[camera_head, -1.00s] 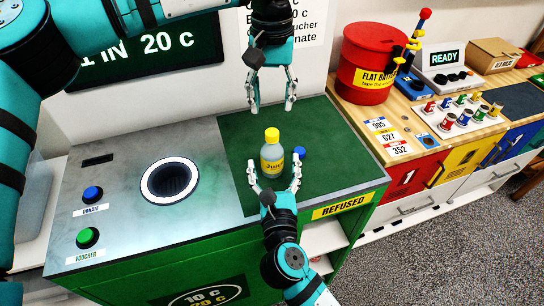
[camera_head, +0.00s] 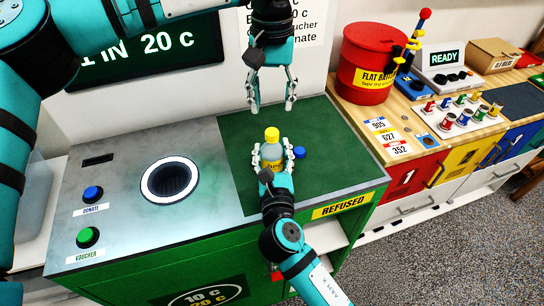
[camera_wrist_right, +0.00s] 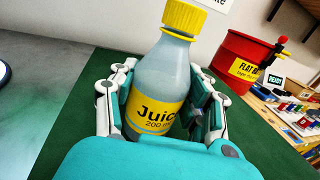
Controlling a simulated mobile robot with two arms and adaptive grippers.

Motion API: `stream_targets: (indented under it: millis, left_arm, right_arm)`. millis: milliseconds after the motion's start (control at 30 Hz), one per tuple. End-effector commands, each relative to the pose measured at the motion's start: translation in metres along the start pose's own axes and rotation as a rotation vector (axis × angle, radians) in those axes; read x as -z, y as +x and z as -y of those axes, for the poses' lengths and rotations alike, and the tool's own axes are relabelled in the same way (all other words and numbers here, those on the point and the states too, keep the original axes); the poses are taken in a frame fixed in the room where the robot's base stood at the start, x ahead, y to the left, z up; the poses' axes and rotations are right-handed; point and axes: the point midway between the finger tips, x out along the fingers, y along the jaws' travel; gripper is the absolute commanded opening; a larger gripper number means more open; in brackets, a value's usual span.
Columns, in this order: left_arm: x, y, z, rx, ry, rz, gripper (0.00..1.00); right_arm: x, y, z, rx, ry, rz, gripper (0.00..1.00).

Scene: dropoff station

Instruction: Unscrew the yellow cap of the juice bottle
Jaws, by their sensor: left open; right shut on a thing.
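The juice bottle (camera_head: 271,153) stands upright on the green mat (camera_head: 232,140), with a yellow cap (camera_head: 271,134) on its top. In the right wrist view the bottle (camera_wrist_right: 160,84) has a yellow "Juice" label and the cap (camera_wrist_right: 184,17) sits on its neck. My right gripper (camera_head: 272,158) is shut around the bottle's body from the front, below the cap. My left gripper (camera_head: 271,108) hangs above and behind the bottle, open and empty, fingers pointing down, apart from the cap.
A blue cap-like object (camera_head: 299,152) lies on the mat just right of the bottle. A round dark opening (camera_head: 171,181) is in the grey counter to the left. A red bin (camera_head: 370,62) stands at the back right.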

Motion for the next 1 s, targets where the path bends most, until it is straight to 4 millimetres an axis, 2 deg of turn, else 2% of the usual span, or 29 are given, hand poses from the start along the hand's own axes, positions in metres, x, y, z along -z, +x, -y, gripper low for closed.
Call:
stream_targets:
  millis: [33, 267, 300, 467, 767, 867, 1000]
  left_arm:
    - [0.000, 0.000, 0.000, 0.000, 0.000, 0.000, 0.46]
    - [0.000, 0.000, 0.000, 0.000, 0.000, 0.000, 0.46]
    - [0.000, 0.000, 0.000, 0.000, 0.000, 0.000, 0.46]
    - [0.000, 0.000, -0.001, -0.001, 0.025, 0.001, 0.46]
    - [-0.001, 0.002, -0.001, -0.002, 0.363, 0.002, 0.46]
    - [-0.001, 0.009, 0.000, 0.000, 0.396, 0.002, 0.46]
    - [-0.002, 0.029, 0.000, 0.000, 0.396, 0.002, 0.46]
  right_arm:
    - [0.000, 0.000, 0.000, 0.000, 0.000, -0.001, 0.31]
    - [0.000, 0.000, 0.000, 0.000, 0.000, -0.001, 0.01]
    - [0.000, 0.000, 0.000, 0.000, 0.000, -0.001, 0.00]
    - [0.000, 0.000, 0.000, 0.000, 0.000, -0.001, 0.00]
    - [0.000, 0.000, 0.000, 0.000, 0.000, 0.000, 0.00]
    - [0.000, 0.000, 0.000, 0.000, 0.000, 0.000, 0.00]
    - [0.000, 0.000, 0.000, 0.000, 0.000, 0.000, 0.00]
